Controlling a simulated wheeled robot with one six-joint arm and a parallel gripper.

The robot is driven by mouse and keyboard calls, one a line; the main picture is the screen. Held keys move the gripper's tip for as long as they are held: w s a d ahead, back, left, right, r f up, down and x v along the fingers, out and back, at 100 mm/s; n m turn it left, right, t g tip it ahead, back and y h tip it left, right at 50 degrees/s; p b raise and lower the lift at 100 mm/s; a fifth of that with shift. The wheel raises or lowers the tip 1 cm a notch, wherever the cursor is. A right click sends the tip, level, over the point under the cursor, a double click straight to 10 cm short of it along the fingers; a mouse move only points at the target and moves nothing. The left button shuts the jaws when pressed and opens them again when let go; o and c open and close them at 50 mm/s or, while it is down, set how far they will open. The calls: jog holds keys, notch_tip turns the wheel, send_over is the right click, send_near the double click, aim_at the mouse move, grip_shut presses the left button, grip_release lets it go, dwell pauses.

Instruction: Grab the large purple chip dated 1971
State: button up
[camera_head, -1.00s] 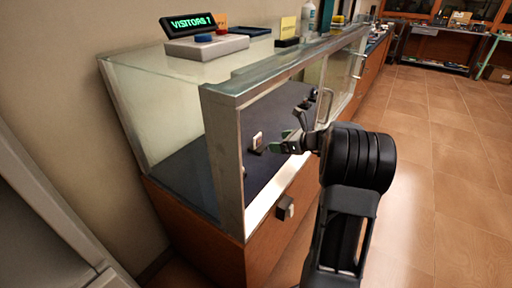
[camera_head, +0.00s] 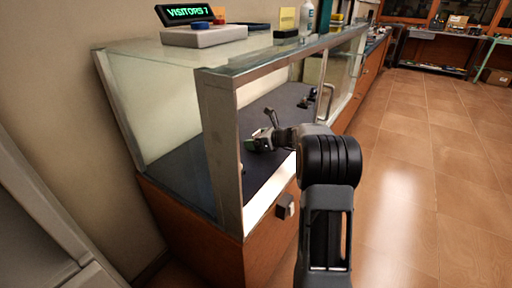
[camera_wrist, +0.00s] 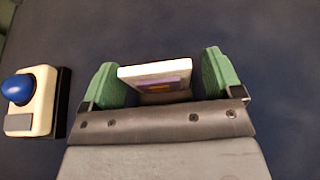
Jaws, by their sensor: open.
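A chip with a purple centre and a pale white rim (camera_wrist: 165,84) shows in the wrist view, standing tilted between my fingers. Its date is not readable. My gripper (camera_wrist: 161,68) is open, with one green-padded finger on each side of the chip. The left finger is close to the chip's left edge; a gap shows at the right. In the head view my gripper (camera_head: 260,132) reaches through the open front of the glass case and hides most of the chip.
The glass case (camera_head: 218,150) has a metal corner post and top frame near my arm. In the wrist view a cream block with a blue knob (camera_wrist: 30,98) stands left of my gripper. Small dark items (camera_head: 308,98) sit deeper in the case.

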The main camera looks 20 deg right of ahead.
jog(key=c, duration=1)
jog(key=shift+c, duration=0.2)
